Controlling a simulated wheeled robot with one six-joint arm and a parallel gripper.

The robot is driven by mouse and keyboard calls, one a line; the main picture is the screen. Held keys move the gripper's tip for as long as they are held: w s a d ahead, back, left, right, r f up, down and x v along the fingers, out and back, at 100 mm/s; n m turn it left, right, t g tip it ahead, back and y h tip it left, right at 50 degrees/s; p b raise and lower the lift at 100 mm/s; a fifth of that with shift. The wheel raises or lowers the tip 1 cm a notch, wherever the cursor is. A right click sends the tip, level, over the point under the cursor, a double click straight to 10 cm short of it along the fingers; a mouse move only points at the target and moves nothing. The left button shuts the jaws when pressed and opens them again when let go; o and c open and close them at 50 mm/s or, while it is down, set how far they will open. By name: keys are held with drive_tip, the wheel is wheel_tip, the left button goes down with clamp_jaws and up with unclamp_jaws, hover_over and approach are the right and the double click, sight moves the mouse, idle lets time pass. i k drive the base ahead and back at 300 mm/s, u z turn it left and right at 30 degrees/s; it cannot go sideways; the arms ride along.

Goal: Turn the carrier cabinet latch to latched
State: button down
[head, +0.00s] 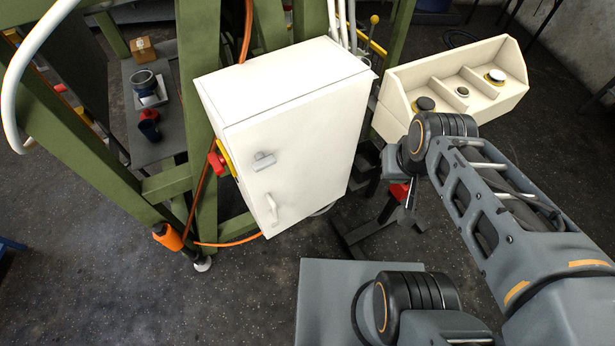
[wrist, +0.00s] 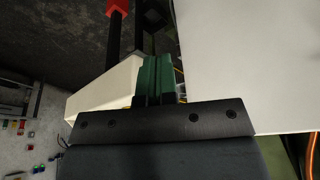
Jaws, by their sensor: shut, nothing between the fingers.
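A pale handle (head: 271,207) is lower on the door, close to upright. My gripper (wrist: 157,70) has green fingers, shut and empty. It is to the right of the cabinet, apart from the latch. The cabinet's plain white side (wrist: 250,60) fills the right of the wrist view, where the latch does not show.
A red and yellow switch (head: 217,162) sticks out at the cabinet's left edge. A cream box with several buttons (head: 455,85) is behind my arm; its side shows in the wrist view (wrist: 105,90). Green frame beams (head: 110,150) stand at left.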

sight(263, 163)
drive_tip(key=z, duration=2.15)
drive_tip(key=k, duration=1.45)
drive_tip(key=u, duration=2.1)
